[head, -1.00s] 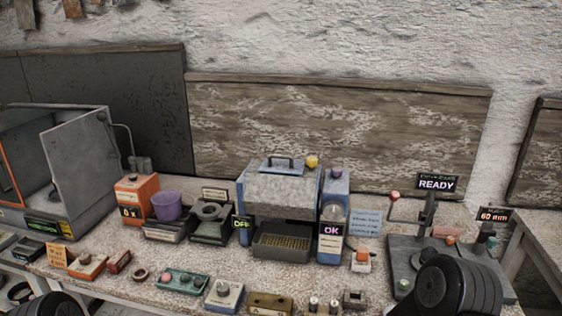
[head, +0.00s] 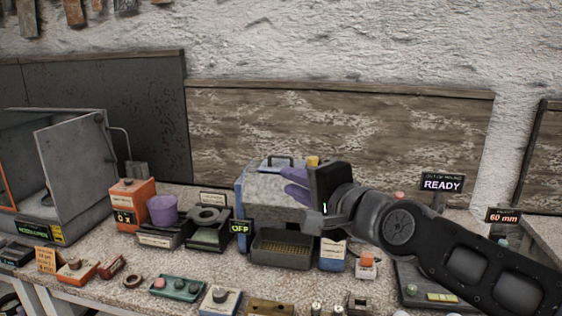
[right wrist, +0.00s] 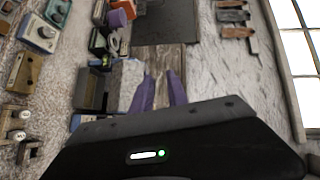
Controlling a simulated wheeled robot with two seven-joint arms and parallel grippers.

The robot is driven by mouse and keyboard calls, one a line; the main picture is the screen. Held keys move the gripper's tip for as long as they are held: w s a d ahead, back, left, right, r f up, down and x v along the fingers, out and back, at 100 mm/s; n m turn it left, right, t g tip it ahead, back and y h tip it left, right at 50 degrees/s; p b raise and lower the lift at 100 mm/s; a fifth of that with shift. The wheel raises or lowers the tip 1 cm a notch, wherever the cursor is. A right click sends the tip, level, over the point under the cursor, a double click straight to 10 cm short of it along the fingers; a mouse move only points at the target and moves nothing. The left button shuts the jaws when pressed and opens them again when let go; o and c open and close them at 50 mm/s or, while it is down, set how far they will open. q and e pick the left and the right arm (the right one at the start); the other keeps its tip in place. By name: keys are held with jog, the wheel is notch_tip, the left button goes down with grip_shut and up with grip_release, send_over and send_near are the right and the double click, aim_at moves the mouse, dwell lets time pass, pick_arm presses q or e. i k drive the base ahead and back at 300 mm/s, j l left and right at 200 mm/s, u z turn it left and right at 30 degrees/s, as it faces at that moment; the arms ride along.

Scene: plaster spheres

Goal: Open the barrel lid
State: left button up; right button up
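The barrel machine is a blue-grey housing (head: 243,185) in the middle of the bench. Its grey lid (head: 262,187) is down, with a dark handle (head: 277,161) on top. The grey lid also shows in the right wrist view (right wrist: 124,84), beside my fingers. My right gripper (head: 291,183) has two purple fingers, spread apart and empty, reaching in from the right in front of the lid's right part. I cannot tell whether they touch it. In the right wrist view the open fingers (right wrist: 160,88) have a clear gap. My right gripper and arm hide the machine's right side. My left gripper is not in view.
A yellow knob (head: 312,162) stands beside the handle. An OFF sign (head: 240,227) and a tray (head: 282,249) are at the front. A purple cup (head: 162,209) is left, and a READY sign (head: 442,185) right. Small control boxes line the front edge.

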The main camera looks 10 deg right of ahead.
aim_at(270, 164)
jog(key=i+l, duration=0.1)
jog(key=i, duration=0.4)
jog(key=i+l, duration=0.15)
jog(key=i, duration=0.35)
